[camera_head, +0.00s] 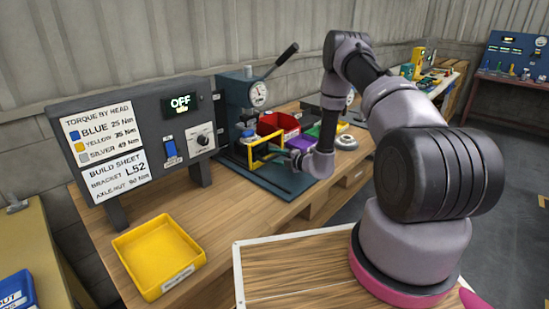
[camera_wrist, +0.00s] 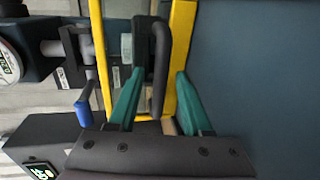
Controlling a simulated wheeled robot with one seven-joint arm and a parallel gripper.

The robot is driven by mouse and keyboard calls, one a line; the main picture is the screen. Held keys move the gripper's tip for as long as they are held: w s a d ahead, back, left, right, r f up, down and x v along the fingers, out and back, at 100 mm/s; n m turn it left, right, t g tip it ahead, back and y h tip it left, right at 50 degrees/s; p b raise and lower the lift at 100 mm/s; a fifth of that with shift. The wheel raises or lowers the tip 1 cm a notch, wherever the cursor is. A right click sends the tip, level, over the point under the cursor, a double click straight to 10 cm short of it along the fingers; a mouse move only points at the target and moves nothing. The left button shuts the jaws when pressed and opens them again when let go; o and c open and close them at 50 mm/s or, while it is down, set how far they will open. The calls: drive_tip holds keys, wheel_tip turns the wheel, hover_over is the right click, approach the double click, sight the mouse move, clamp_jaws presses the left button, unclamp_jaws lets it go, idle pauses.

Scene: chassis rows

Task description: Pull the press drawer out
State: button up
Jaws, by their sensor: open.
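The press (camera_head: 243,100) is a dark blue machine with a round gauge and a long lever, standing on a dark base plate (camera_head: 270,183) on the bench. A yellow frame (camera_head: 266,148) stands at its front. My gripper (camera_head: 286,154) is at the right side of this frame. In the wrist view, my two green fingers (camera_wrist: 160,75) are open, one on each side of a dark upright bar handle (camera_wrist: 158,45). The handle sits in front of the yellow frame, which also shows there (camera_wrist: 103,55). I cannot tell whether either finger touches it, and no separate drawer body is clear.
A torque panel (camera_head: 135,133) reading OFF stands left of the press. A yellow tray (camera_head: 158,256) lies at the bench's front. A red bin (camera_head: 278,124) and a small silver dish (camera_head: 346,142) are behind my gripper. The base plate's front is clear.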

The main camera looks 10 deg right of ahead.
drive_tip(key=shift+w+a+f, duration=0.1)
drive_tip(key=shift+w+a, duration=0.1)
drive_tip(key=shift+w, duration=0.05)
clamp_jaws()
idle(1.4)
